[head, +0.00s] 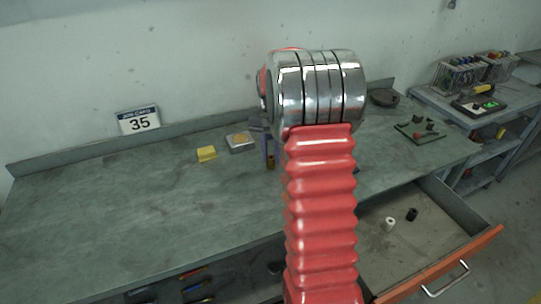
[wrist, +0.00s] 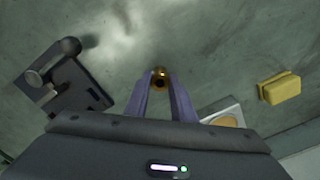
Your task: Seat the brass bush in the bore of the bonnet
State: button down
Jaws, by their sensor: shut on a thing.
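My gripper (wrist: 160,88), with purple fingers, is shut on the brass bush (wrist: 160,74), which sits between the fingertips in the wrist view. The bush is seen nearly end-on with its dark hole showing. In the head view my gripper (head: 269,157) is partly visible left of my red arm; the bush cannot be made out there. A dark metal fixture (wrist: 75,88) with a rounded knob and bar lies left of the gripper in the wrist view, apart from the bush. I cannot tell whether it holds the bonnet, and no bore is clearly visible.
A yellow block (head: 206,154) and a pale tray with a tan disc (head: 240,142) lie on the green bench (head: 130,210). An open drawer (head: 440,235) holds a white and a black cylinder. The bench's left side is clear. My arm hides the bench behind it.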

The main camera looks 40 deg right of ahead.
aim_at(271, 157)
jog(key=shift+f, duration=0.15)
jog(key=c, duration=1.5)
grip_release()
notch_tip(271, 157, up, 12)
jog(key=shift+r, duration=0.1)
